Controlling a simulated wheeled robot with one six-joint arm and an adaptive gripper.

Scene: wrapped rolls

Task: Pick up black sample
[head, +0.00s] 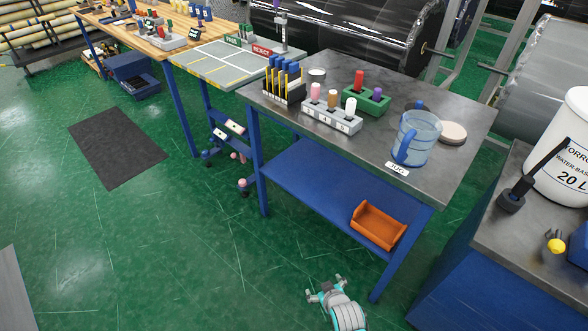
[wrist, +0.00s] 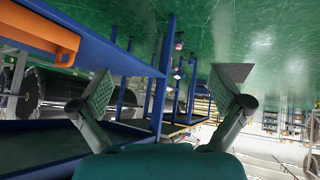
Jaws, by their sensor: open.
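I cannot make out a black sample for certain in either view. In the head view, a grey rack (head: 332,117) on the dark-topped table holds pink, orange and white pegs. Behind it, a green rack (head: 366,99) holds a red and a purple peg. My gripper (head: 325,289) is low over the green floor at the bottom of the head view, in front of the table and below its top. In the wrist view, my gripper (wrist: 168,88) is open, with its fingers wide apart and nothing between them.
The dark-topped table (head: 455,110) also bears a blue jug (head: 417,140) and a black holder (head: 284,88) with blue-topped items. An orange bin (head: 378,226) sits on its lower blue shelf (head: 310,188). A bench with a white bucket (head: 570,150) stands right. Floor at left is mostly open.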

